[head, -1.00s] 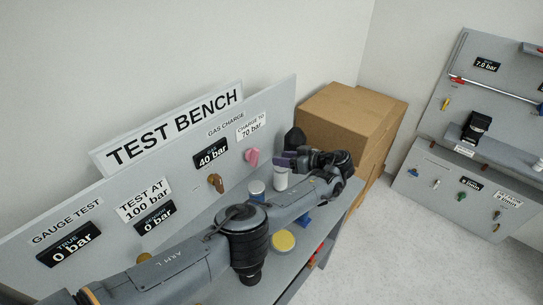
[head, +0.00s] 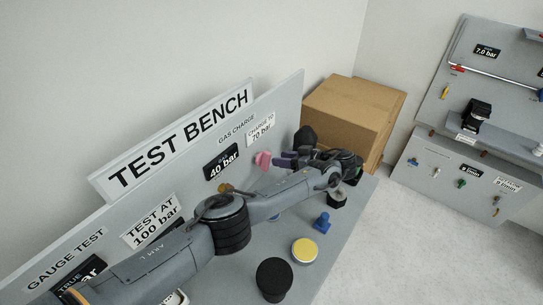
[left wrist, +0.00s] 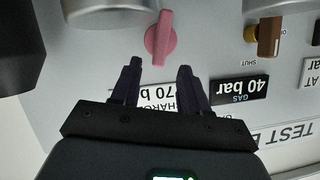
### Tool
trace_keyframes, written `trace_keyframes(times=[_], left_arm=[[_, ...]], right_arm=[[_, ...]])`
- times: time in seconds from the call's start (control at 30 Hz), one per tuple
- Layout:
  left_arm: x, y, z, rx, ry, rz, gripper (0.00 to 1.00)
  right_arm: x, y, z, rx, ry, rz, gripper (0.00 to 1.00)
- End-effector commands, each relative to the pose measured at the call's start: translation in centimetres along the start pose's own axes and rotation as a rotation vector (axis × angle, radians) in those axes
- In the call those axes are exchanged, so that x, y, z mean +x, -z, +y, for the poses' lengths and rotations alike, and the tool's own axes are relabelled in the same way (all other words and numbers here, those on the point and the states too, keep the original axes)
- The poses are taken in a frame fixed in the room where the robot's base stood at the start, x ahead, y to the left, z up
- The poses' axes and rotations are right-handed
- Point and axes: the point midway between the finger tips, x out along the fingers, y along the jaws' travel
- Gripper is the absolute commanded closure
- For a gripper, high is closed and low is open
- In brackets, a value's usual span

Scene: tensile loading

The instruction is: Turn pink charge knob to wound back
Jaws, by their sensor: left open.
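The pink charge knob (head: 263,160) sits on the grey test bench panel under the "CHARGE TO 70 bar" label. It also shows in the left wrist view (left wrist: 160,38), with its handle lying nearly along the picture's vertical. My left gripper (head: 280,161) is open, its dark fingers pointing at the panel just right of the knob. In the left wrist view my left gripper (left wrist: 158,68) has its two fingertips apart, one on each side of the knob's line and a little short of it. Nothing is between the fingers. My right gripper does not show.
The gas display (head: 222,162) reads 40 bar. A brown knob (left wrist: 268,38) is beside the pink one. A yellow-topped disc (head: 305,250), a black cylinder (head: 274,280) and a blue part (head: 322,222) stand on the bench. A cardboard box (head: 352,110) is behind.

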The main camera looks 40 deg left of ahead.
Motion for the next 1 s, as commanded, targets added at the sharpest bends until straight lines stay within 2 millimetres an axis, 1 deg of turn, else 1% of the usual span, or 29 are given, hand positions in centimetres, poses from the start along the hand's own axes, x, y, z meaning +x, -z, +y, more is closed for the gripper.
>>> trace_keyframes(times=[0.03,0.1,0.3,0.5,0.77,0.87,1.0], left_arm=[[0.9,0.0,0.0,0.002,0.001,0.0,0.55],[1.9,0.0,0.0,0.003,0.0,0.0,0.55],[4.1,-0.1,0.0,0.001,-0.001,-0.001,0.55],[5.0,-0.1,0.0,0.001,-0.001,-0.001,0.55],[5.0,-0.1,0.0,0.001,-0.002,-0.001,0.55],[5.0,-0.1,0.0,0.001,-0.002,-0.001,0.69],[5.0,-0.1,0.0,0.001,-0.002,-0.001,0.91]], right_arm=[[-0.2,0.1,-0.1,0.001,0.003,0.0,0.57],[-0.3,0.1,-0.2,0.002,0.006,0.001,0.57],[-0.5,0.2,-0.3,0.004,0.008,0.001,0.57],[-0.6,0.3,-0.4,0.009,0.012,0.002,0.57],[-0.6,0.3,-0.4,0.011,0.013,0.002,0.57],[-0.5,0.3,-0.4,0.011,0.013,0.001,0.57],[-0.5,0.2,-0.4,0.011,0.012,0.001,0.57]])
